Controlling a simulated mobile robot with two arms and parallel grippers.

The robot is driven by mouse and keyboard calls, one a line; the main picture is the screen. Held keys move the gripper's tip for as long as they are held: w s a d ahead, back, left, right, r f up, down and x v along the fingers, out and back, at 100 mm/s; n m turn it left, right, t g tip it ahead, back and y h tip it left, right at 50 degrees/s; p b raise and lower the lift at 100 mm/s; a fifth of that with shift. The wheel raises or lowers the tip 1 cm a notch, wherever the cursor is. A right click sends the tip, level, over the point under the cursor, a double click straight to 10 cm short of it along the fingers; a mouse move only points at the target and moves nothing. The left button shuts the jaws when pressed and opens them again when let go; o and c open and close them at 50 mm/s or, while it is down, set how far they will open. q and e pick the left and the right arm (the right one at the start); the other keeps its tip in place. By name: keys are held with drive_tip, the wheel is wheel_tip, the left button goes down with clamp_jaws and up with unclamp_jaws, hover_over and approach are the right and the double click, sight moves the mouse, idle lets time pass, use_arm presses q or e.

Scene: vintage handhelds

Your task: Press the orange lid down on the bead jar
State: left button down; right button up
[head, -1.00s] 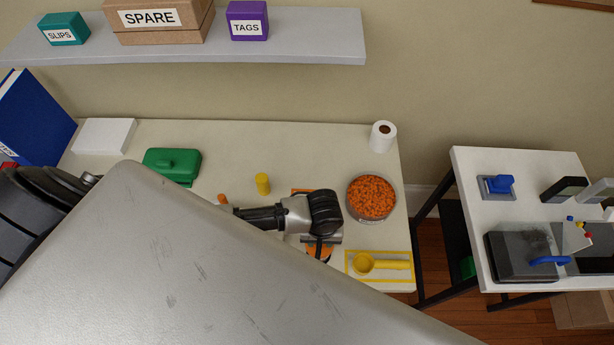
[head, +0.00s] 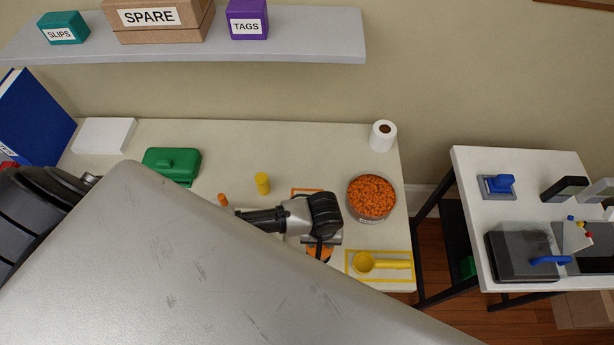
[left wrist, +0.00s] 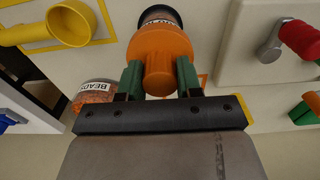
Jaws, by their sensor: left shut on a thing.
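The bead jar (head: 371,197) stands open near the right end of the table, full of orange beads. Its BEADS label shows in the left wrist view (left wrist: 98,87). My left gripper (head: 320,242) is to the left of the jar and nearer to me. In the left wrist view its green fingers (left wrist: 160,80) are shut on the knob of the orange lid (left wrist: 160,48). In the head view the lid (head: 318,252) shows only partly below the gripper, apart from the jar. My right gripper is not in view.
A yellow scoop (head: 365,263) lies in a yellow outline in front of the jar. A white roll (head: 382,136) stands behind it. A yellow cylinder (head: 262,183) and a green box (head: 172,166) are farther left. My large grey body part hides the lower left.

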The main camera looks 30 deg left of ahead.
use_arm(q)
drive_tip(key=shift+f, duration=0.3)
drive_tip(key=c, duration=0.7)
unclamp_jaws()
drive_tip(key=shift+c, duration=1.2)
drive_tip(key=shift+r, duration=3.5)
